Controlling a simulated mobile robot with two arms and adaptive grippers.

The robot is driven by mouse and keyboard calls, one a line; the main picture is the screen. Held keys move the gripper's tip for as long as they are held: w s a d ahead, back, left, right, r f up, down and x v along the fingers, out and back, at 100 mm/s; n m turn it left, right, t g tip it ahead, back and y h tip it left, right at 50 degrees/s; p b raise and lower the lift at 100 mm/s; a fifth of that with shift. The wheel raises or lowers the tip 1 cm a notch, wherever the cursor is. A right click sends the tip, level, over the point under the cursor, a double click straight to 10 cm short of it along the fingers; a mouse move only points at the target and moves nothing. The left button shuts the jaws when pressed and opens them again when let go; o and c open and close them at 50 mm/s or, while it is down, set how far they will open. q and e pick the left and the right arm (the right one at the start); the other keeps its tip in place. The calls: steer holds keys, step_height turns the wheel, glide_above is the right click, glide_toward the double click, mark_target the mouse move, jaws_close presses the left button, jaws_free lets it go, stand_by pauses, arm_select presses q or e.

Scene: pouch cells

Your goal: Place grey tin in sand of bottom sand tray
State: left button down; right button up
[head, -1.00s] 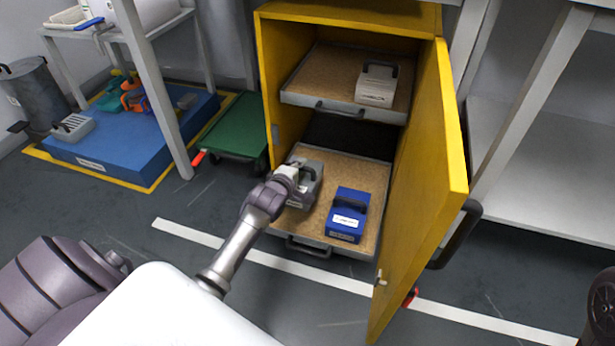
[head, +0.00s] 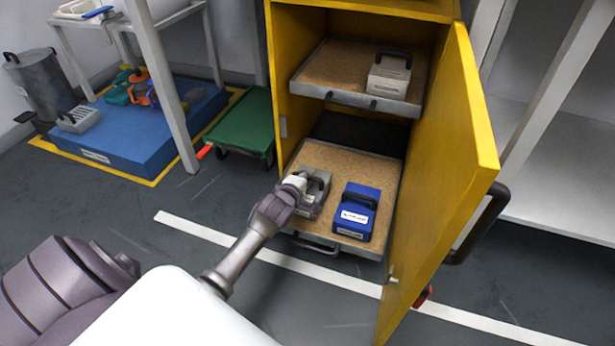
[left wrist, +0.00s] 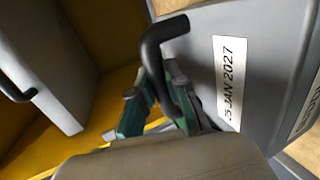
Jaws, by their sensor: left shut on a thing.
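The grey tin (head: 318,186), with a dark handle, is over the sand at the left front of the bottom sand tray (head: 317,248). My left gripper (head: 297,187) is at its left side. In the left wrist view, the green-padded fingers (left wrist: 155,100) are shut on the tin's black handle (left wrist: 150,65). The tin's grey body (left wrist: 198,60) has a label reading "JAN 2027". The tin looks roughly upright. Its underside is hidden, so I cannot tell whether it touches the sand. My right gripper is not in view.
A blue tin (head: 356,211) stands close to the right in the same tray. The upper sand tray (head: 350,98) above holds a pale tin (head: 390,75). The yellow cabinet door (head: 440,190) stands open on the right. A green cart (head: 243,124) is on the left.

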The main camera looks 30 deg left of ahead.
arm_select(q)
steer(key=c, duration=1.6)
jaws_free()
steer(key=o, duration=0.4)
